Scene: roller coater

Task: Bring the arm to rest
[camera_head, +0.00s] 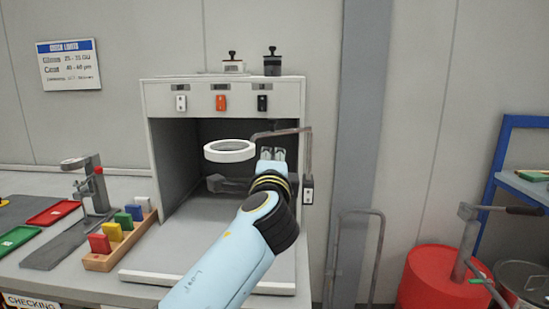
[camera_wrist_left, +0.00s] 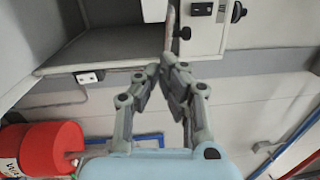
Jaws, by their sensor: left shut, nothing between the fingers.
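My left arm (camera_head: 228,250), light blue with a black and yellow wrist, reaches up from the bottom of the head view. My left gripper (camera_head: 272,153) is in front of the right part of the booth's opening. In the left wrist view the two fingertips of the gripper (camera_wrist_left: 166,62) meet, with nothing between them. My right gripper is not in view.
The open grey booth (camera_head: 223,92) holds a white ring (camera_head: 230,145). A bent metal handle (camera_head: 309,155) is near my gripper. A rack of coloured blocks (camera_head: 107,261) sits left. A red drum (camera_head: 433,277) and blue shelf (camera_head: 492,172) stand right.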

